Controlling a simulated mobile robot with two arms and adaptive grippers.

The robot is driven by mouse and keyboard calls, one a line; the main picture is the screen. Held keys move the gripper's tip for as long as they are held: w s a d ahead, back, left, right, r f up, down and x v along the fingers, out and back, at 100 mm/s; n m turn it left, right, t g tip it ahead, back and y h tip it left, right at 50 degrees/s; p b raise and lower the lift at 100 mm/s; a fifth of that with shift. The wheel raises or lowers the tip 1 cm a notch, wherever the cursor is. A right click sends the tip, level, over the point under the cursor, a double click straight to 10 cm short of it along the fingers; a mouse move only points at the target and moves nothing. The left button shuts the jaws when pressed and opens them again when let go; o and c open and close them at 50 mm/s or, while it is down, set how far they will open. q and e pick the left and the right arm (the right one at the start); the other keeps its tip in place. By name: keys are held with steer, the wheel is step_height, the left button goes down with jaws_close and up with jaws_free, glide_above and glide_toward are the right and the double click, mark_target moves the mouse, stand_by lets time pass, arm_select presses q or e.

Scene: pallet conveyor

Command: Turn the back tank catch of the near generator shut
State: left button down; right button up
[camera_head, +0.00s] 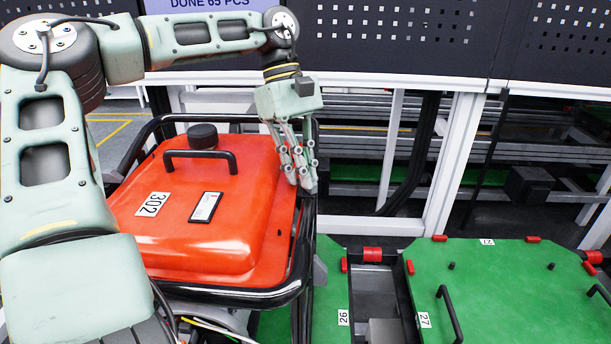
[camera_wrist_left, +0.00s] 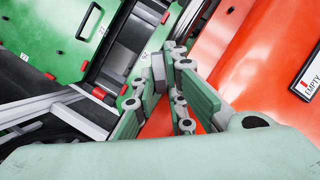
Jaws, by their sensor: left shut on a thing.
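The near generator has an orange-red tank (camera_head: 200,230) with a black cap, a black handle and the number 302, inside a black tube frame (camera_head: 240,298). My left gripper (camera_head: 307,186) points down at the tank's right edge, towards its back corner. In the left wrist view its fingers (camera_wrist_left: 160,92) are close together beside the orange tank (camera_wrist_left: 262,62). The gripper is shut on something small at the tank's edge. The fingers hide the back tank catch, so its angle cannot be told. My right gripper is in neither view.
Green pallets (camera_head: 500,290) with black handles and red corner pieces lie to the right. A white frame post (camera_head: 447,165) and a dark perforated panel (camera_head: 390,40) stand behind. Loose cables (camera_head: 205,325) hang below the generator's front.

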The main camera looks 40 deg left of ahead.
arm_select(q)
steer(key=n+t+b, duration=0.1)
steer(key=n+b, duration=0.1)
steer(key=n, duration=0.1)
steer(key=s+n+t+b, duration=0.1)
steer(key=n+b, duration=0.1)
steer(key=n, duration=0.1)
steer(key=n+t+b, duration=0.2)
steer(key=n, duration=0.2)
steer(key=shift+s+d+y+b, duration=0.15)
steer(key=shift+s+y+b, duration=0.15)
steer(key=shift+y, duration=0.1)
steer(key=shift+n, duration=0.3)
steer(key=shift+r, duration=0.1)
steer(key=c, duration=1.8)
jaws_free()
steer(key=v, duration=1.2)
